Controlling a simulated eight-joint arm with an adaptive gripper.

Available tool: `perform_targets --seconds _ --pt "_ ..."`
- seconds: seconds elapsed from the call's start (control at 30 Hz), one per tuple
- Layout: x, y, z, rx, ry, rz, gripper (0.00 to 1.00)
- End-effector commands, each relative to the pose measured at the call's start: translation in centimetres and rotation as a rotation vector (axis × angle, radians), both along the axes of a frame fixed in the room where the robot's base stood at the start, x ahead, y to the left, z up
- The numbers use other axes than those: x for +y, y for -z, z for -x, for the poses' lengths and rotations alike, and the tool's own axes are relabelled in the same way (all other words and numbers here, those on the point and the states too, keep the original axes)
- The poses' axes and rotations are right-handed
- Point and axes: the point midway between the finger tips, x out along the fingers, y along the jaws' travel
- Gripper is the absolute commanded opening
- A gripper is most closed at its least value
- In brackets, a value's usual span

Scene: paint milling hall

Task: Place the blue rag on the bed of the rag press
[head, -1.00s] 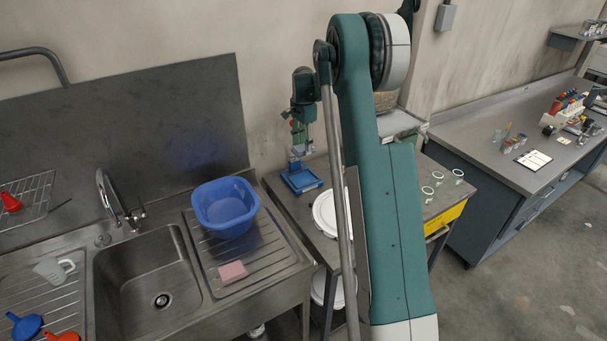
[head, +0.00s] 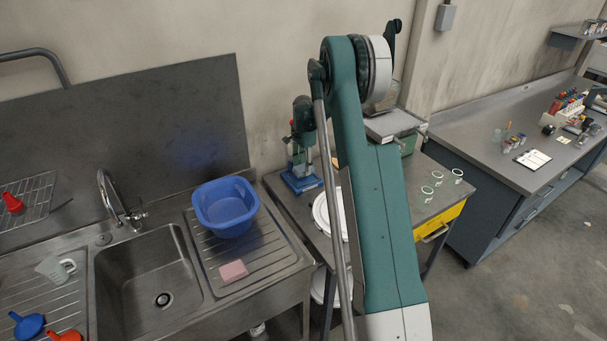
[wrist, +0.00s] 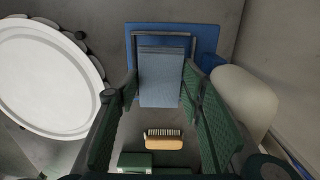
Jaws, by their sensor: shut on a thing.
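The blue rag (wrist: 160,80), a folded grey-blue piece, is between the two green fingers of my gripper (wrist: 158,85) in the wrist view. My gripper is shut on it. The rag press shows a flat blue base (wrist: 205,38) behind and beneath the rag, with a dark bar frame just beyond it. In the head view the blue base (head: 303,183) sits on the bench left of my arm, with my gripper (head: 301,162) pointing down just over it. The rag is hard to make out there, and I cannot tell whether it touches the bed.
A white round lid (wrist: 40,75) is left of the press and a pale rounded object (wrist: 243,100) right of it. A wooden-backed brush (wrist: 165,141) lies nearby. A blue basin (head: 226,205) and pink sponge (head: 233,271) are on the drainboard.

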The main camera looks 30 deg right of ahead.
Motion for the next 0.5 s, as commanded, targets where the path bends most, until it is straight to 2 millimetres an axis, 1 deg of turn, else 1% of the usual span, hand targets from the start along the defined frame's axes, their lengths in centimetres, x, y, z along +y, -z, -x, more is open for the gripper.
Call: perform_targets --seconds 0.17,0.5 --pt "0.0 0.4 0.0 0.0 0.0 0.0 0.25" --pt "0.0 3.7 0.0 0.0 0.0 0.0 0.25"
